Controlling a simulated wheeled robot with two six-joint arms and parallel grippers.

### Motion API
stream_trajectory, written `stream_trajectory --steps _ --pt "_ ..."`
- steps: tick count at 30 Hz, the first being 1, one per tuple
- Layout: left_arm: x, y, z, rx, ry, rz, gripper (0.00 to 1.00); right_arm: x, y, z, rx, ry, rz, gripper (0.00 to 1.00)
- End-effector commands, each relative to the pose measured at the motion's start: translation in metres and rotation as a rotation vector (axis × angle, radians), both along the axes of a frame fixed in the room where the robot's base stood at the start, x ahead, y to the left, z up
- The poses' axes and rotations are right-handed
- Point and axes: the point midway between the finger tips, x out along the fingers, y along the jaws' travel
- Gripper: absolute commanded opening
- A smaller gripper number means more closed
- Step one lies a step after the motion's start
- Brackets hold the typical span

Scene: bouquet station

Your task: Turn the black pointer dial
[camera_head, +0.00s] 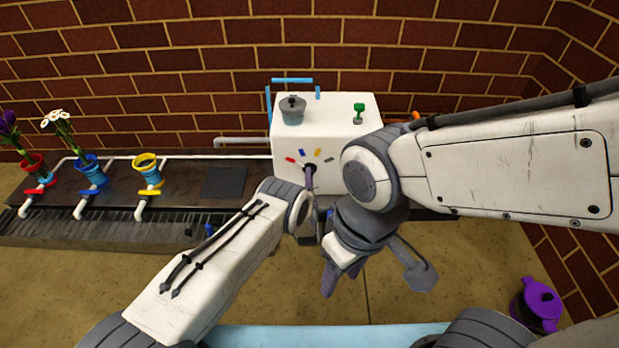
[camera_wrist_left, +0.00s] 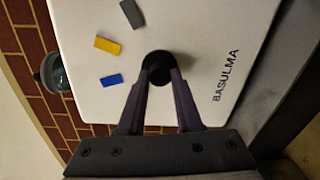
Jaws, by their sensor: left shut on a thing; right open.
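The black dial (camera_wrist_left: 157,66) sits on the front of a white box (camera_head: 345,118). In the left wrist view it lies between the tips of my left gripper (camera_wrist_left: 161,70), which is shut on it. In the head view the same gripper (camera_head: 309,178) reaches the box front and hides most of the dial. Red, blue, yellow and grey marks fan out around the dial; the blue mark (camera_wrist_left: 112,80), yellow mark (camera_wrist_left: 107,45) and grey mark (camera_wrist_left: 132,13) show in the wrist view. Which mark the pointer faces I cannot tell. My right gripper (camera_head: 331,281) is open and empty, low in front of the box.
A grey lidded pot (camera_head: 292,108) and a small green-topped object (camera_head: 358,112) stand on the box. Red, blue and yellow pots, two with flowers, stand on the dark bench at left. A purple lidded pot (camera_head: 540,302) is at lower right. A brick wall rises behind.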

Motion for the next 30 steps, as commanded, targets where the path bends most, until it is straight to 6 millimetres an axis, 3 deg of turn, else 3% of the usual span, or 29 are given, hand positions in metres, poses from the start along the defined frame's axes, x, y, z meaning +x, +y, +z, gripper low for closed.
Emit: stream_trajectory --steps 23,24,25,26,30 --pt "-0.002 -0.0026 -0.0023 -0.099 0.005 -0.008 0.0 0.0 0.0 0.0019 0.0 0.0 0.0 0.5" --pt "-0.0019 -0.0026 -0.0023 -0.098 0.005 -0.008 0.45 0.0 0.0 0.0019 0.0 0.0 0.0 0.5" --pt "-0.0019 -0.0024 -0.0022 -0.098 0.005 -0.008 0.56 0.0 0.0 0.0019 0.0 0.0 0.0 0.5" --pt "-0.0018 -0.0023 -0.0021 -0.098 0.004 -0.006 0.64 0.0 0.0 0.0019 0.0 0.0 0.0 0.5" --pt "-0.0011 -0.0014 -0.0013 -0.099 0.002 -0.004 0.64 0.0 0.0 0.0019 0.0 0.0 0.0 0.5"
